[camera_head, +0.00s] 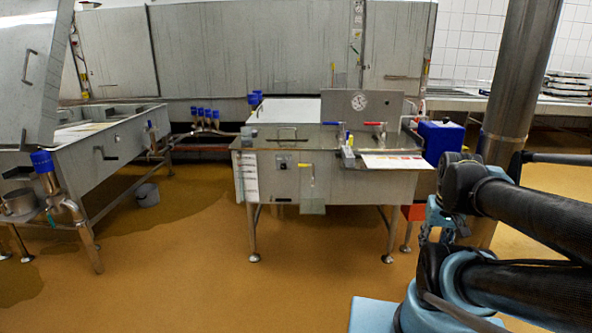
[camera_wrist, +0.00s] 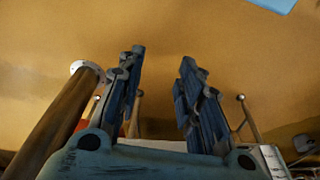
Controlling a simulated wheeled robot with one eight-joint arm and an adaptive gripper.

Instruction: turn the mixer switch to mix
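A small light plate with a dark round knob, which looks like the mixer switch (camera_head: 283,161), sits on the front wall of the steel vat (camera_head: 340,190) in the middle of the head view. It is too small to read its labels or setting. My gripper (camera_wrist: 162,56) shows in the wrist view with its two fingers apart and nothing between them. Orange-brown floor lies beyond the fingers. The switch does not show in the wrist view. In the head view my arm is at the lower right, well apart from the switch; the fingertips cannot be made out there.
A steel column (camera_head: 508,90) stands at the right, close to my arm. Another steel vat (camera_head: 110,150) is at the left, with a grey bucket (camera_head: 147,194) beside it. A blue box (camera_head: 440,141) is by the middle vat's right end. The floor (camera_head: 290,290) in front is clear.

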